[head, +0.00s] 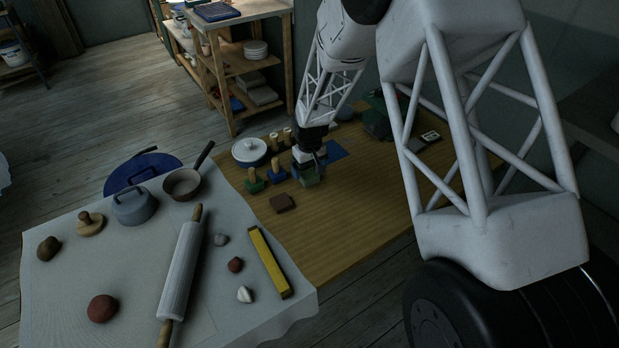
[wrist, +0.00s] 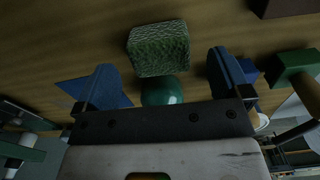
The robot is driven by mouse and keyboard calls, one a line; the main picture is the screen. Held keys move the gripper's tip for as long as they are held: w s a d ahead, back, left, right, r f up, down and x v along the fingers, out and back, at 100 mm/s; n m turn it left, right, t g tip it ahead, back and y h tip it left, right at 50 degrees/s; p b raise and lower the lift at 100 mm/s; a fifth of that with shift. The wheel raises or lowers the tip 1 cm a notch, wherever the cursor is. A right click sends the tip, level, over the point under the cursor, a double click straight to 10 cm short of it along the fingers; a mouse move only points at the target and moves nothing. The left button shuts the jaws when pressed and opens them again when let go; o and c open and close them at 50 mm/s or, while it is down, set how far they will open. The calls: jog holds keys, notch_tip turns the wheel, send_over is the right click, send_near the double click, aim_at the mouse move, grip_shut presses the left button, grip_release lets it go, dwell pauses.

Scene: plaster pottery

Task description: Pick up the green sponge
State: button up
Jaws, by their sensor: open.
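The green sponge (wrist: 158,50) is a rough-textured block on the wooden table, in the upper middle of the wrist view. In the head view its dull green side (head: 312,181) shows just below my gripper (head: 310,164). In the wrist view my gripper (wrist: 160,64) is open, with one blue finger on each side of the sponge's line and clear gaps to both. The sponge lies around and beyond the fingertips; the exact height between them is hard to tell. A smooth dark green rounded thing (wrist: 163,91) shows between the fingers, just nearer than the sponge.
A green-based stamp (head: 254,186) and a blue-based stamp (head: 278,178), both wooden-handled, stand left of my gripper. A brown block (head: 283,203) lies in front. The wooden table (head: 335,225) is bare towards the front right.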

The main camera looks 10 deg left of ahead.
jog(key=shift+f, duration=1.4)
jog(key=shift+c, duration=0.4)
jog(key=c, duration=0.9)
jog(key=shift+r, duration=0.1)
jog(key=shift+r, duration=0.7)
notch_tip(320, 180, up, 2)
jog(key=shift+r, duration=0.1)
jog(key=s+d, duration=0.2)
jog(key=s, duration=0.2)
jog(key=s+d, duration=0.2)
jog(key=s, duration=0.3)
jog(key=s+d+r, duration=0.1)
jog(key=s+d, duration=0.2)
jog(key=s, duration=0.2)
jog(key=shift+s+r, duration=0.1)
jog(key=shift+s, duration=0.15)
